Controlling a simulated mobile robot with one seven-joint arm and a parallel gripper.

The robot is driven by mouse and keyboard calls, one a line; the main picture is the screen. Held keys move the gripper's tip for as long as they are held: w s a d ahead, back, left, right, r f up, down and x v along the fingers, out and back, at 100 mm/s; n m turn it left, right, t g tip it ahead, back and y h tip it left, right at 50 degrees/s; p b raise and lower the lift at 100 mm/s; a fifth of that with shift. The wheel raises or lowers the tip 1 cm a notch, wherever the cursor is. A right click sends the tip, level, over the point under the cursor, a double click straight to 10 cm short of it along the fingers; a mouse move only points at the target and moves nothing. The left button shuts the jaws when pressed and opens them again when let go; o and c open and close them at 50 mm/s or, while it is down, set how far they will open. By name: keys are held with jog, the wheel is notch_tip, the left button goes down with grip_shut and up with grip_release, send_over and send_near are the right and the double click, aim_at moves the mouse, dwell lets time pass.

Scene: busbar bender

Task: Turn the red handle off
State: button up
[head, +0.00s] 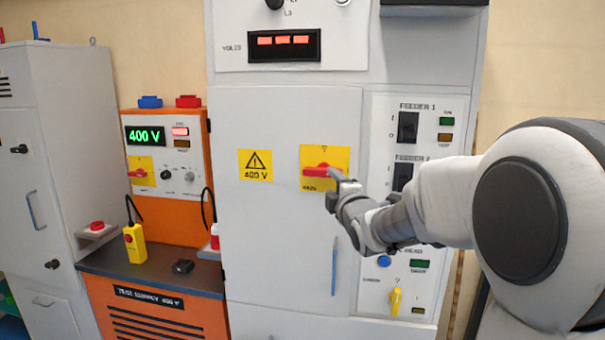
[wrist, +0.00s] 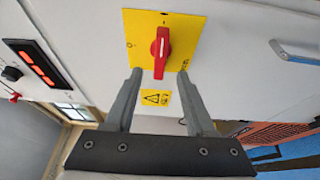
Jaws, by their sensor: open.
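The red handle (head: 316,171) sits on a yellow plate (head: 341,157) on the grey cabinet door. It lies roughly horizontal in the head view. In the wrist view the red handle (wrist: 160,50) points up and down the picture on its yellow plate (wrist: 190,32). My gripper (head: 334,177) reaches in from the right and covers the plate's lower right part. In the wrist view my gripper (wrist: 160,73) is open, with one finger on each side of the handle's near end. Gaps show between handle and fingers; contact cannot be told.
A yellow 400 V warning label (head: 256,165) is left of the handle. A blue door pull (head: 334,266) is below. Feeder switches (head: 407,127) and a yellow knob (head: 396,300) are on the right panel. An orange test supply (head: 165,215) with another red handle (head: 137,172) stands left.

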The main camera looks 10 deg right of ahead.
aim_at(324, 174)
jog(key=shift+w+a+p, duration=0.15)
jog(key=shift+w+p, duration=0.15)
jog(key=shift+w, duration=1.45)
jog(key=shift+w+a+p, duration=0.1)
jog(key=shift+w+p, duration=0.2)
jog(key=shift+w, duration=1.45)
jog(key=shift+c, duration=0.3)
grip_shut()
